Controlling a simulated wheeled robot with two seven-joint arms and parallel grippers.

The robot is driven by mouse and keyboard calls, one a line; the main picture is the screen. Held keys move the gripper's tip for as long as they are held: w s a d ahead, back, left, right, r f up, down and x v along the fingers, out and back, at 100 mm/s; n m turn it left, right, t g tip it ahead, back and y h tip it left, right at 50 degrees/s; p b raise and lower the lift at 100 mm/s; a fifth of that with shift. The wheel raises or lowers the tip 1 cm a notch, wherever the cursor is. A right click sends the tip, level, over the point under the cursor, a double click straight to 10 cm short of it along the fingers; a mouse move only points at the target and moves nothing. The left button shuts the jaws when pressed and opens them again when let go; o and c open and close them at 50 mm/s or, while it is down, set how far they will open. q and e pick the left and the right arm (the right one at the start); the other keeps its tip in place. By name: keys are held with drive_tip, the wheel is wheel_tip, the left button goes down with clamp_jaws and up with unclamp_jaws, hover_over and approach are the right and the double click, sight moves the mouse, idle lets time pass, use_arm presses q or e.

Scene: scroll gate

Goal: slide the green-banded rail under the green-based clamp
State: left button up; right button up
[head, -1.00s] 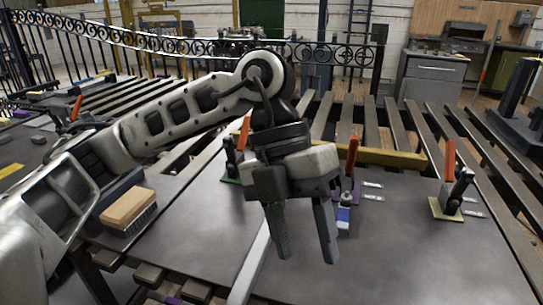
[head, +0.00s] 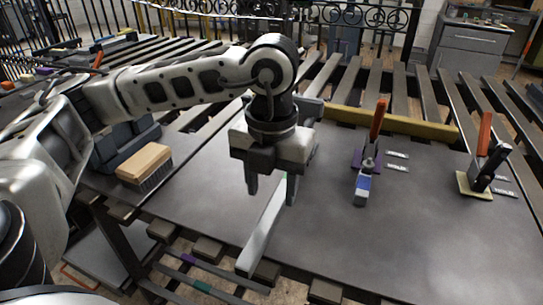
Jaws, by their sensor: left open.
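A pale metal rail (head: 262,232) lies on the dark table, its near end reaching over the front edge. A small green patch shows near my left gripper's fingers; I cannot tell if it is the rail's band or the clamp's base. My left gripper (head: 271,196) is open, pointing down, with its fingers on either side of the rail's upper part as seen. Its height above the rail is unclear, and nothing is visibly held. The green-based clamp is hidden behind my left gripper and arm. My right gripper is not in view.
A yellow-based clamp (head: 486,172) stands farther right. A wooden brush (head: 145,164) lies at left. Banded bars lie below the front edge. The front right tabletop is clear.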

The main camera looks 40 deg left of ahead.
sight(272, 211)
use_arm(q)
drive_tip(key=shift+f, duration=2.4)
clamp_jaws()
drive_tip(key=shift+s+a+b, duration=0.25)
drive_tip(key=shift+a+b, duration=0.1)
drive_tip(key=shift+a, duration=0.75)
drive_tip(key=shift+s+a+b, duration=0.25)
drive_tip(key=shift+a+b, duration=0.1)
drive_tip(key=shift+a, duration=0.75)
drive_tip(key=shift+s+a+b, duration=0.25)
drive_tip(key=shift+a+b, duration=0.05)
drive_tip(key=shift+a, duration=0.7)
drive_tip(key=shift+s+a+b, duration=0.2)
drive_tip(key=shift+a+b, duration=0.05)
drive_tip(key=shift+a, duration=0.7)
drive_tip(key=shift+s+a+b, duration=0.25)
drive_tip(key=shift+a+b, duration=0.05)
drive_tip(key=shift+a, duration=0.85)
drive_tip(key=shift+s+a+b, duration=0.2)
drive_tip(key=shift+a+b, duration=0.05)
drive_tip(key=shift+a, duration=0.5)
drive_tip(key=shift+s+a+b, duration=0.2)
drive_tip(key=shift+a, duration=0.55)
